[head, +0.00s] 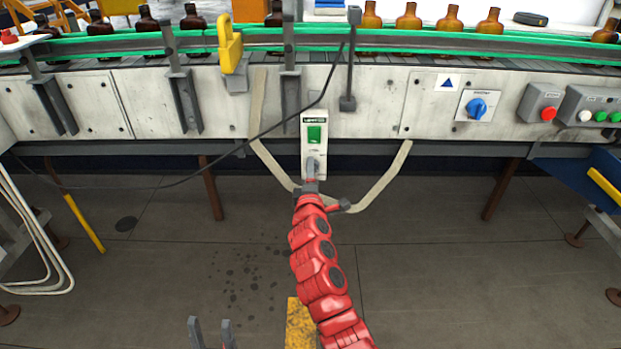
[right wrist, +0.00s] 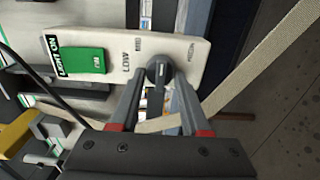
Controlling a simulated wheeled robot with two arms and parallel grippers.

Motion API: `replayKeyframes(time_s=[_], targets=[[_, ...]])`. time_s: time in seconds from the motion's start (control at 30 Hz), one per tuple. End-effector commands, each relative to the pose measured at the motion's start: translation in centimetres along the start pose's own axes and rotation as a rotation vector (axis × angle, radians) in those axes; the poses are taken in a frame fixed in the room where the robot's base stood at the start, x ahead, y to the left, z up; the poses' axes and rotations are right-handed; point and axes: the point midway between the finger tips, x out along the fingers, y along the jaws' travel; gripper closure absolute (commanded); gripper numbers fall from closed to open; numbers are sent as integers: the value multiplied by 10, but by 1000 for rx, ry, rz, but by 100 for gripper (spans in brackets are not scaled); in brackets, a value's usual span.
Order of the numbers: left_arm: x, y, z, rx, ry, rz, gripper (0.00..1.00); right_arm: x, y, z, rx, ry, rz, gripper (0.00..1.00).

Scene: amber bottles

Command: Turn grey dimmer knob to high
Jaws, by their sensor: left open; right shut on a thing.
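The grey dimmer knob (right wrist: 158,72) sits on a white switch panel (right wrist: 186,28) below a green rocker switch (right wrist: 84,61). In the right wrist view, LOW is printed on one side of the knob and other small labels stand beyond it. My right gripper (right wrist: 159,84) is shut on the knob, with one finger on each side. Which label the knob points to is not clear. In the head view, the panel (head: 306,148) hangs on the conveyor front, and my right gripper (head: 311,172) covers the knob. My left gripper (head: 211,332) is open and empty, low in the picture.
Amber bottles (head: 407,17) stand along the green-edged conveyor (head: 350,42). A blue rotary knob (head: 477,107) and a red button (head: 548,114) sit to the right. A pale strap (head: 385,180) loops beside my right gripper.

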Motion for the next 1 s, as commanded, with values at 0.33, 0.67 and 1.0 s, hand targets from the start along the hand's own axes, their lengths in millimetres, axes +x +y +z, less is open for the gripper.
replayKeyframes(time_s=[0.33,0.67,1.0], targets=[[-29,1,5,0,0,0,50,0,-2,1,302,1,3,100],[-43,2,7,0,0,0,50,0,-1,1,483,-2,-2,100],[-47,2,8,0,0,0,50,0,1,1,543,-1,-2,100]])
